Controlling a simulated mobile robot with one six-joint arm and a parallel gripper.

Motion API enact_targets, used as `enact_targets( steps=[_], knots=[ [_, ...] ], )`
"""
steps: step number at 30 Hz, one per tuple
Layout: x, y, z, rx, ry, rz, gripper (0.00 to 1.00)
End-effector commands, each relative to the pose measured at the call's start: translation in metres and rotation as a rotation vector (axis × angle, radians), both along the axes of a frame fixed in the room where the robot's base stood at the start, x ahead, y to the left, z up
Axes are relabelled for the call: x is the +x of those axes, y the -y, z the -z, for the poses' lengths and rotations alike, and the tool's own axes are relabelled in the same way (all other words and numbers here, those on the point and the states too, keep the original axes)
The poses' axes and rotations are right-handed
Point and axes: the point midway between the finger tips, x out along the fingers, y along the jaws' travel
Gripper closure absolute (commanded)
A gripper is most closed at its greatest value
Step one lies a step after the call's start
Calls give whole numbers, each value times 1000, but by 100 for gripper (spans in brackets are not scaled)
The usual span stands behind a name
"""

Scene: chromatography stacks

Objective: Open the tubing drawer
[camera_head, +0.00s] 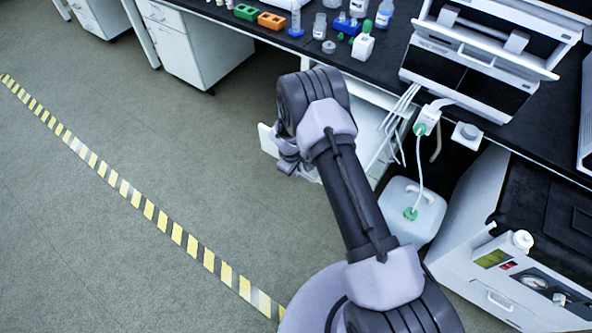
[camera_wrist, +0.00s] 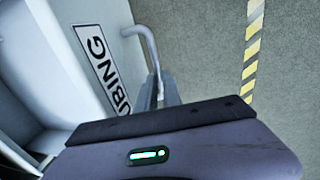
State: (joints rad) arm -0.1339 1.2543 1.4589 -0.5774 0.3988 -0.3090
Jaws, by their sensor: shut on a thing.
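The tubing drawer's white front (camera_wrist: 75,35) shows in the wrist view with a label (camera_wrist: 103,62) reading "UBING", its first letter partly cut off or hard to see. Its grey bar handle (camera_wrist: 150,45) runs down between my fingers. My gripper (camera_wrist: 166,88) is shut on this handle. In the head view the drawer front (camera_head: 267,140) sticks out from under the bench, so the drawer stands pulled out. My gripper (camera_head: 288,162) is at its outer face there, and my arm hides much of the drawer and the handle.
A white jug (camera_head: 412,205) with tubing stands on the floor right of my arm. A pump unit (camera_head: 510,275) stands farther right. The black bench (camera_head: 385,62) above carries bottles, racks and instruments. Open floor (camera_head: 130,120) with a yellow striped line (camera_head: 160,220) lies left.

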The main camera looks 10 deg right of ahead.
Motion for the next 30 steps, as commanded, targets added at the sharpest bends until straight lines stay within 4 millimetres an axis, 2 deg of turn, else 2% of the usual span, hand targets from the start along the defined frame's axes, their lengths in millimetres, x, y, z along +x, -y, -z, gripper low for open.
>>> enact_targets(
  steps=[15, 16, 18, 19, 27, 30],
  knots=[
    [1, 0, -1, 1, 2, 0, 100],
    [1, 0, -1, 1, 2, 0, 84],
    [1, 0, -1, 0, 1, 0, 71],
    [1, 0, -1, 0, 1, 0, 68],
    [0, 0, -1, 0, 1, 0, 68],
    [0, -1, -9, 0, 1, 0, 68]
  ],
)
